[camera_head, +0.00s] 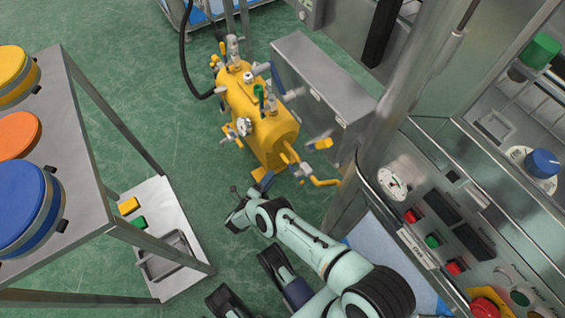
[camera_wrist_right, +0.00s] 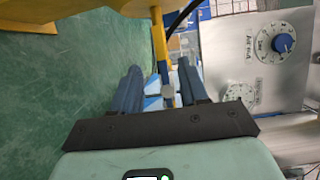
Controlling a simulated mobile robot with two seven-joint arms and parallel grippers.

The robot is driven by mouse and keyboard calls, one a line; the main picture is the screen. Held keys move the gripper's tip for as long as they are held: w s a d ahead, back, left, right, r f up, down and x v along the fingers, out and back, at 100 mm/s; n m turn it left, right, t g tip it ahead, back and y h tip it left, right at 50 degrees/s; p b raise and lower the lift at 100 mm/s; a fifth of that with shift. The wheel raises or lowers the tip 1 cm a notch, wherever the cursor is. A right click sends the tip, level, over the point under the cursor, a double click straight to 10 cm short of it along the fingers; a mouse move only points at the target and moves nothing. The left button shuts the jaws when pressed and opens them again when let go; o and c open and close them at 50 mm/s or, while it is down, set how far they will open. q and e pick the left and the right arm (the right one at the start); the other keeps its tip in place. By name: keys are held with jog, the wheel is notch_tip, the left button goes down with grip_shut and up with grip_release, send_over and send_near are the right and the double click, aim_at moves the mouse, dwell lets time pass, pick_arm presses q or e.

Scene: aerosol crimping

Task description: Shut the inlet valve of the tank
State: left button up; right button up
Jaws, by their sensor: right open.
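The yellow tank (camera_head: 275,128) stands on the green floor with several valves and fittings on it. A green valve handle (camera_head: 259,91) is on its top and a yellow valve handle (camera_head: 323,143) is beside its near right end. I cannot tell which valve is the inlet. My right gripper (camera_head: 249,187) is low at the tank's near end, apart from the top fittings. Contact cannot be told. My left gripper is not seen.
A grey cabinet (camera_head: 330,80) stands right of the tank. A metal rack (camera_head: 85,110) with coloured drums is at left. A black hose (camera_head: 184,60) runs to the tank. Green floor is clear between rack and tank.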

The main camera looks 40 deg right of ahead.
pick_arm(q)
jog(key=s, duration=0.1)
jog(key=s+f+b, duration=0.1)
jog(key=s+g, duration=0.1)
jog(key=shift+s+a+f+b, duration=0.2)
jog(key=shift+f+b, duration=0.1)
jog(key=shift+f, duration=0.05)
pick_arm(e)
jog(key=x, duration=0.9)
jog(key=shift+d, duration=0.2)
jog(key=shift+w+f, duration=0.1)
grip_shut()
